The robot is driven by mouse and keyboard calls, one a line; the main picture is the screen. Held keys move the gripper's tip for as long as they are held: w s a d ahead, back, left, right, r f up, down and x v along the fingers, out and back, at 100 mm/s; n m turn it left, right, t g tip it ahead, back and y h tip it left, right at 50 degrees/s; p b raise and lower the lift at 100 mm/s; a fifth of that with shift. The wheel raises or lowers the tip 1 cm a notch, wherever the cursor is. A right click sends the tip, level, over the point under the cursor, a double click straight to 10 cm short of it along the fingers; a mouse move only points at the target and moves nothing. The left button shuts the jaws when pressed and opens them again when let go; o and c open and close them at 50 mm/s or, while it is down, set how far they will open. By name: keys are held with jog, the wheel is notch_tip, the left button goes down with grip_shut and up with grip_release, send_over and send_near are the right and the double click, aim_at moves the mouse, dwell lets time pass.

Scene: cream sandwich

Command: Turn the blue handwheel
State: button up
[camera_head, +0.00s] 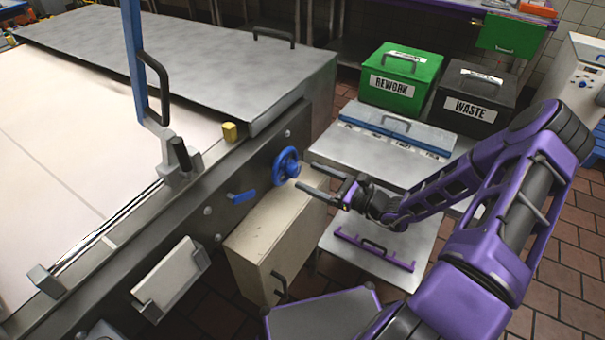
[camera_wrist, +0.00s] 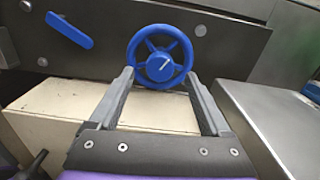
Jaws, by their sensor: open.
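The blue handwheel (camera_head: 286,165) is mounted on the dark side panel of the large machine. It has a spoked rim and a hub with a white pointer line. In the wrist view the handwheel (camera_wrist: 160,57) faces me, centred just beyond the fingertips. My gripper (camera_head: 311,180) is at the right of the wheel, its fingers pointing toward it. The fingers are open and empty, with the wheel framed between the tips in the wrist view (camera_wrist: 161,82). A gap seems to separate the fingertips from the wheel; contact cannot be made out.
A blue lever (camera_head: 241,197) sits on the panel left of the wheel. A cream cabinet (camera_head: 265,235) stands below the wheel. A steel table (camera_head: 385,158) with a blue-lidded tray is to the right. Green REWORK (camera_head: 400,80) and black WASTE (camera_head: 471,103) bins stand behind.

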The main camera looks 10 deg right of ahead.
aim_at(298, 171)
jog(key=shift+x, duration=1.75)
grip_shut()
jog(key=shift+r+m+p, duration=0.1)
jog(key=shift+m+p, duration=0.2)
